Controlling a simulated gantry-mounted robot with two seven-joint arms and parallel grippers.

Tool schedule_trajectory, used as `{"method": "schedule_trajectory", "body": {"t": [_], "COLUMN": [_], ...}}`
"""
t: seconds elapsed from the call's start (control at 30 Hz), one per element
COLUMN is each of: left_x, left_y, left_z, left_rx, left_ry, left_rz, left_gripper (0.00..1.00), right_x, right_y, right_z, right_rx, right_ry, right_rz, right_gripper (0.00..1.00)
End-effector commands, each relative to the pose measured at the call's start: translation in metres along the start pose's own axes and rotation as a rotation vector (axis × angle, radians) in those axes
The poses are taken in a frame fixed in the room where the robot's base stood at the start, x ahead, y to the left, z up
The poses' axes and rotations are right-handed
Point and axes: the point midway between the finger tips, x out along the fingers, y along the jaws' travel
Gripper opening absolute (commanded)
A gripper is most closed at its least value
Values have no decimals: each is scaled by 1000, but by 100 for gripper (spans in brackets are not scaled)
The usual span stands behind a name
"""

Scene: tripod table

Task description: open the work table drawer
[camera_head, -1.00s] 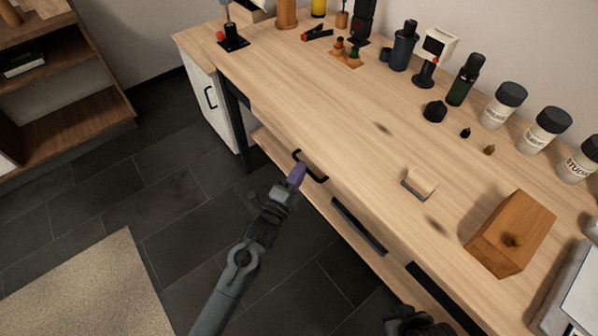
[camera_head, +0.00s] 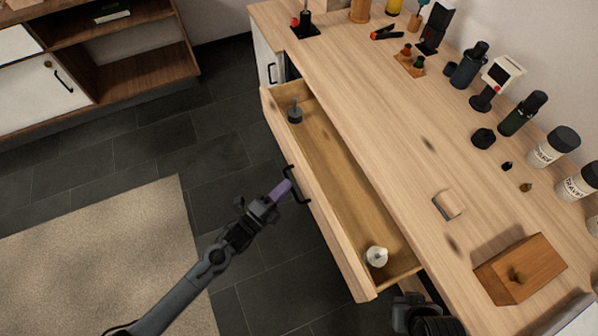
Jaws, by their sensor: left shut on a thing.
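The work table (camera_head: 385,130) has a light wood top. Its long drawer (camera_head: 305,190) stands pulled well out at the front, showing its inside. A black bar handle (camera_head: 295,184) sits on the drawer front. My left gripper (camera_head: 287,186) is shut on the handle with its purple fingertips. A dark object with a thin stem (camera_head: 295,114) stands at the drawer's far end. A small whitish object (camera_head: 376,256) lies at its near end. My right gripper (camera_head: 412,308) is dark and partly seen at the bottom, below the table edge; its fingers do not show clearly.
Bottles and jars (camera_head: 553,147) line the table's back. A wooden box (camera_head: 519,268) and a small block (camera_head: 449,204) lie on the top. A rug (camera_head: 110,240) covers floor at left; dark tiles in front of the drawer are clear.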

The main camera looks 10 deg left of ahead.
Motion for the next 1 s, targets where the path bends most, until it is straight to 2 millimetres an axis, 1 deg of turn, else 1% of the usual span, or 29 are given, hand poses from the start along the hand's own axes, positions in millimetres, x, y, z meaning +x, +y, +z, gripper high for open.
{"method": "schedule_trajectory", "body": {"t": [0.03, 0.2, 0.4, 0.6, 0.93, 0.97, 1.0], "left_x": [-9, -35, -55, -63, -64, -64, -64], "left_y": [-6, -10, -13, -14, -14, -14, -14], "left_z": [2, 12, 21, 24, 25, 25, 25], "left_rx": [0, -2, -2, -3, -2, -2, -2], "left_ry": [7, 15, 16, 16, 15, 15, 15], "left_rz": [2, 1, 0, -2, -2, -2, -2], "left_gripper": [0, 0, 0, 0, 0, 14, 20], "right_x": [-8, -18, -24, -26, -26, -26, -26], "right_y": [0, 0, 0, 0, 0, 0, 0], "right_z": [-3, -6, -8, -8, -8, -8, -8], "right_rx": [0, 1, 1, 1, 2, 2, 2], "right_ry": [0, 0, -1, -1, -2, -2, -2], "right_rz": [0, -1, -1, -1, -2, -2, -2], "right_gripper": [0, 0, 0, 0, 0, 0, 0]}}
